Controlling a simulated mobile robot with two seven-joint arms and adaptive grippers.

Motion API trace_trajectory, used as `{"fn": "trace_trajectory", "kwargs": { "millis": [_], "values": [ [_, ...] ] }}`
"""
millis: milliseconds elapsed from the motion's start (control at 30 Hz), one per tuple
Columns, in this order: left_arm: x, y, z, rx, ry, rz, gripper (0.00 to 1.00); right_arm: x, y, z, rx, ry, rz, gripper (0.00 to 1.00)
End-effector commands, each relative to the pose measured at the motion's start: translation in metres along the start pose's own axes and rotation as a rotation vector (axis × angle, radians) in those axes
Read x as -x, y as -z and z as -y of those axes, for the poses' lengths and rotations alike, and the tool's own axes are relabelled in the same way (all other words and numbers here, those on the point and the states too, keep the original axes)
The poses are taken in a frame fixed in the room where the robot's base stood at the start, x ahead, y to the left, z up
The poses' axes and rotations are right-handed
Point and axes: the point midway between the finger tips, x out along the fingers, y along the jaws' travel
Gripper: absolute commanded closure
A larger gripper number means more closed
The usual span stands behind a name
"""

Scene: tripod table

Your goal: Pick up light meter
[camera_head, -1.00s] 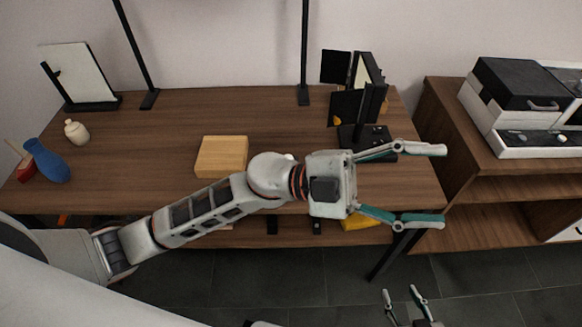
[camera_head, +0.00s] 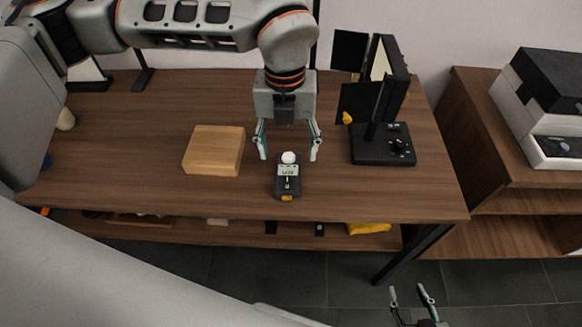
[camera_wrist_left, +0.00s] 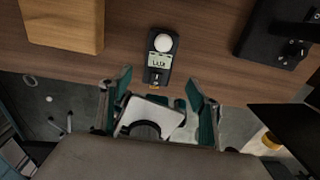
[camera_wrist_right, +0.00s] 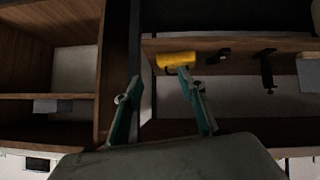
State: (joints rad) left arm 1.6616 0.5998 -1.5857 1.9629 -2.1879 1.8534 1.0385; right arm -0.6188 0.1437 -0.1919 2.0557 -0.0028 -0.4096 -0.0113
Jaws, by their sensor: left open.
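The light meter (camera_head: 287,177) lies on the brown wooden table, a small dark device with a white dome, a pale display and a yellow lower end. It also shows in the left wrist view (camera_wrist_left: 160,55), beyond the fingertips. My left gripper (camera_head: 288,150) is open and empty, pointing down, with its fingers on either side of the meter's white dome end in the head view, apart from it. My right gripper (camera_head: 412,290) is low in front of the table, with its two fingers apart and nothing between them. It shows in the right wrist view (camera_wrist_right: 158,95).
A wooden block (camera_head: 213,150) lies left of the meter. A black lamp-like stand with flaps (camera_head: 383,145) stands to the right. A side cabinet (camera_head: 490,140) holds a black and white device. A yellow item (camera_head: 368,228) lies on the lower shelf.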

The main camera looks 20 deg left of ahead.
Motion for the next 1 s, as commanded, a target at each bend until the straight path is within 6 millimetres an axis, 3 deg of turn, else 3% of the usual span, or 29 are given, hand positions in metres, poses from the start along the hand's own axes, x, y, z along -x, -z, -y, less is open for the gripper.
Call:
{"fn": "trace_trajectory", "kwargs": {
  "millis": [433, 733, 1000],
  "values": [
    [-0.033, -0.007, -0.005, 0.019, -0.019, 0.020, 0.39, -0.002, -0.006, 0.001, -0.001, -0.001, 0.006, 0.60],
    [-0.074, -0.007, -0.002, 0.017, -0.018, 0.018, 0.39, -0.006, -0.014, 0.003, 0.001, 0.000, 0.014, 0.60],
    [-0.075, -0.008, -0.002, 0.017, -0.016, 0.022, 0.42, -0.006, 0.001, -0.001, 0.003, -0.005, -0.012, 0.60]
  ]
}}
